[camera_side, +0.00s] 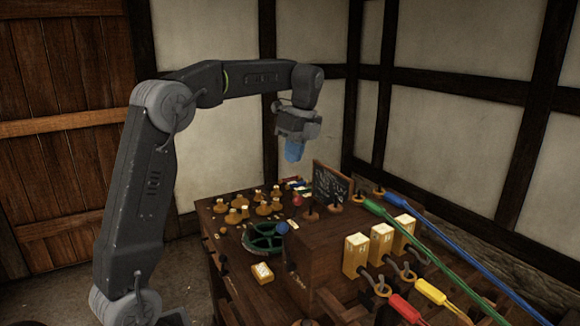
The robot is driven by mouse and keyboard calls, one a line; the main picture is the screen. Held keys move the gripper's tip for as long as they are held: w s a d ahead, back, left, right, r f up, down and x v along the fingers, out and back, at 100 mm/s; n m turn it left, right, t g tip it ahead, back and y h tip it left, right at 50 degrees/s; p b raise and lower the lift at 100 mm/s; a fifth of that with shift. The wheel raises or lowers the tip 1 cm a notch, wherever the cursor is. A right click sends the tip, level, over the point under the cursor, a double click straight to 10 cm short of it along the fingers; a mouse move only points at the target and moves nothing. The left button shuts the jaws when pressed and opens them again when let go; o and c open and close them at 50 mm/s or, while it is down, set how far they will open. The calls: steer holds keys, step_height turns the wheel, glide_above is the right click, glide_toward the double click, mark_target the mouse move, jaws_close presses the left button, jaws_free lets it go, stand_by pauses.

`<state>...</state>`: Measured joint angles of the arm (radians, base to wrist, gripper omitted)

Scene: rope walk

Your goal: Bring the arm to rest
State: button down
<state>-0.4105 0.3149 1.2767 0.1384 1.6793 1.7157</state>
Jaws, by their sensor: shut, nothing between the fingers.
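My arm (150,180) rises at the left and bends over the work table (222,290). My gripper (294,151) hangs from its end, pointing down, above the back part of the table. Its blue fingertips are together with nothing between them. There is clear air between the fingertips and the things below.
A green wheel (262,238), a blue ball (282,228) and several small brass-coloured pieces (237,201) sit on the table. A chalkboard (333,182) stands behind. Yellow blocks (356,254) and coloured ropes (450,250) occupy the right. Walls close off the back.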

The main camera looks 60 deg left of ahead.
steer(key=shift+d+r, duration=0.1)
steer(key=shift+r, duration=0.1)
stand_by(0.4)
steer(key=s+d+n+t, duration=0.3)
steer(key=s+d+n, duration=0.35)
steer(key=d, duration=0.45)
steer(key=s+d+f+n+t, duration=0.2)
steer(key=s+d+f+n, duration=0.1)
steer(key=s, duration=0.3)
steer(key=s+d+f+n+t, duration=0.2)
steer(key=s+d+f+n, duration=0.2)
steer(key=s, duration=0.3)
steer(key=shift+d+n+t+h, duration=0.3)
steer(key=shift+d+n+h, duration=0.1)
steer(key=shift+d+n, duration=0.3)
steer(key=shift+f, duration=0.1)
